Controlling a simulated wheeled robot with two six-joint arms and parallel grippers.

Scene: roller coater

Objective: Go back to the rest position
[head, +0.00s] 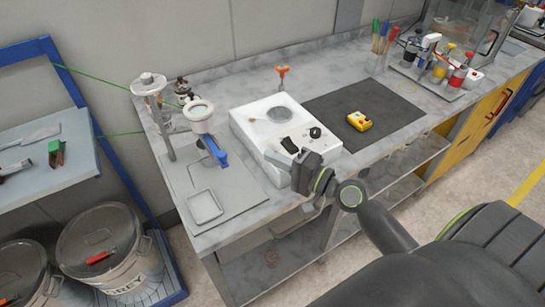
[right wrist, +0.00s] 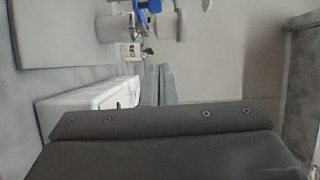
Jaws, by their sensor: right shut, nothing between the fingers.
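My right gripper (head: 284,158) is shut and empty in the head view, in front of the white box-shaped device (head: 255,125) on the bench. My arm reaches up to it from the lower right. In the right wrist view the two grey fingers (right wrist: 158,85) lie together with nothing between them. The white device (right wrist: 85,100) shows beside the fingers on the left there. I cannot tell whether the fingers touch it. My left gripper is not in view.
Lidded buckets (head: 110,250) and a blue-framed shelf (head: 50,185) stand at left. Open floor (head: 475,180) lies right.

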